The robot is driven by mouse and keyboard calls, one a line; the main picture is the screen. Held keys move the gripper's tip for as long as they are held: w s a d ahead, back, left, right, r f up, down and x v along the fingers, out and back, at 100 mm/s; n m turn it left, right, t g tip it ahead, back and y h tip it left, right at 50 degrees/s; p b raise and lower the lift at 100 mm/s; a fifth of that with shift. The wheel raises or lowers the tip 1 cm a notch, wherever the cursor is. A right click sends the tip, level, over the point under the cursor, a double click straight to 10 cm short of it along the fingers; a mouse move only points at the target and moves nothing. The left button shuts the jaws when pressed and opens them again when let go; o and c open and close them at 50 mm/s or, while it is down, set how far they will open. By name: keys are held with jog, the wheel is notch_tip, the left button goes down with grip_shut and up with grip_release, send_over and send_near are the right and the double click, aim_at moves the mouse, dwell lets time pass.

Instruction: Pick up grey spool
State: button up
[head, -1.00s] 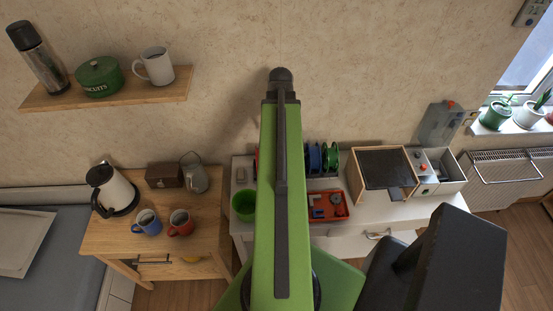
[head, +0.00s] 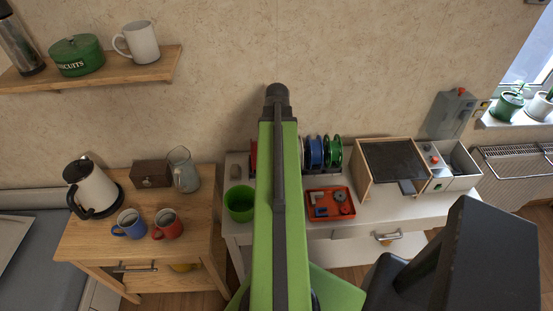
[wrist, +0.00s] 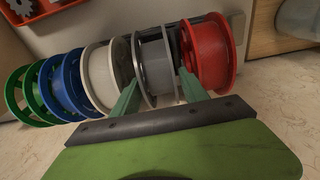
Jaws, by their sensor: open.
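The grey spool (wrist: 155,62) stands on edge in a row of spools in the wrist view, between the white one and the red one. My gripper (wrist: 158,80) is open, with one green finger on each side of the grey spool's near edge. I cannot tell whether either finger touches it. In the head view my green arm hides the grey spool and my gripper's fingers.
Close beside it are the white spool (wrist: 101,75) and red spool (wrist: 210,55). Blue (head: 315,152) and green (head: 334,152) spools stand farther along. A green cup (head: 240,204), red tray (head: 330,203) and wooden-sided box (head: 365,185) share the white table (head: 290,232).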

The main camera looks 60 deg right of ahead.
notch_tip(320, 180, down, 4)
jog(key=shift+d+r+b, duration=0.1)
jog(key=shift+r+b, duration=0.05)
jog(key=shift+b, duration=1)
jog(key=shift+r, duration=0.15)
grip_shut()
notch_tip(320, 180, up, 15)
jog(key=p, duration=1.5)
